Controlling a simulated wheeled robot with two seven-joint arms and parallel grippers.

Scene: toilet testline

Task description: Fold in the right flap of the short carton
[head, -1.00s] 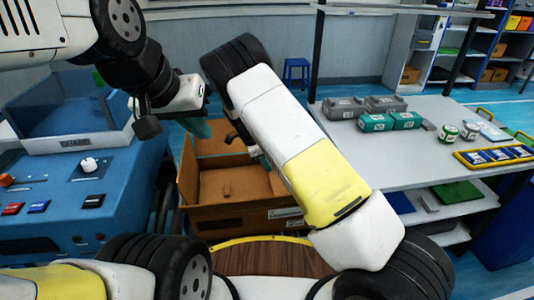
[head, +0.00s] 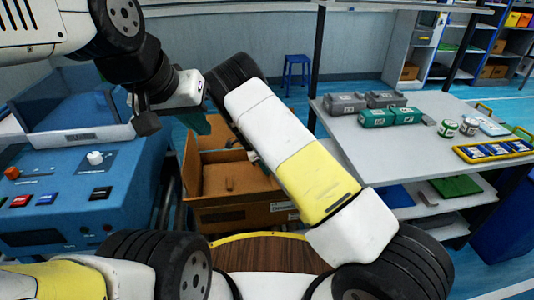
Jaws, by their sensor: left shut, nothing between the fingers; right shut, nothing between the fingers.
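The short carton (head: 245,214) is an open brown cardboard box in the middle of the head view, below both grippers. Its left flap (head: 191,158) stands up, and a brown panel (head: 228,179) lies inside the opening. My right arm covers the carton's right side, so the right flap cannot be made out. My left gripper (head: 197,123) has teal fingers, shut and empty, above the carton's back left. My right gripper (head: 236,143) is mostly hidden behind my own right arm; only a small dark part shows over the carton's back. It is shut and empty.
A blue console (head: 80,205) with knobs and buttons stands left of the carton. A grey table (head: 400,155) on the right holds grey and green packs (head: 390,117), cans (head: 458,128) and a yellow tray (head: 495,151). A blue stool (head: 298,72) stands behind.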

